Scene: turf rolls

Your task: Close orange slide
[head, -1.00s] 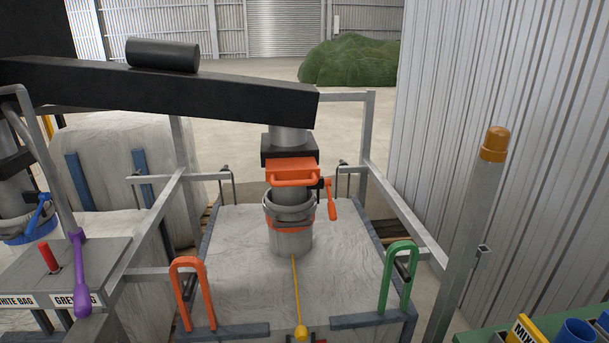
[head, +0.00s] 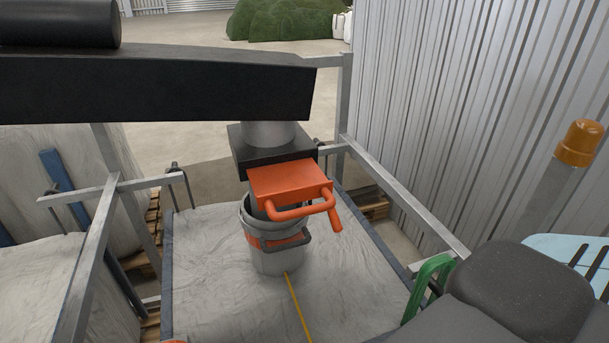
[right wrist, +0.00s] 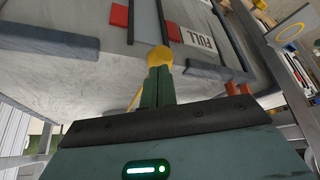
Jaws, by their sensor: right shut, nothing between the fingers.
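The orange slide (head: 290,180) is a flat plate with a looped front handle (head: 300,208). It sticks out toward me from the black housing (head: 250,160) under the grey spout, above a grey bucket-like collar (head: 275,255). My right gripper (right wrist: 158,82) shows in the right wrist view, its green fingers shut with nothing between them. A yellow knob (right wrist: 160,57) appears just beyond the fingertips; I cannot tell whether they touch. My right arm fills the lower right of the head view, but its fingers are hidden there. My left gripper is in neither current view.
An orange lever (head: 335,218) hangs right of the slide. A yellow cord (head: 298,308) runs down the white bag (head: 210,260). Grey frame rails (head: 405,205) flank the bag, with a green loop (head: 428,285) at right. A black beam (head: 150,85) crosses above.

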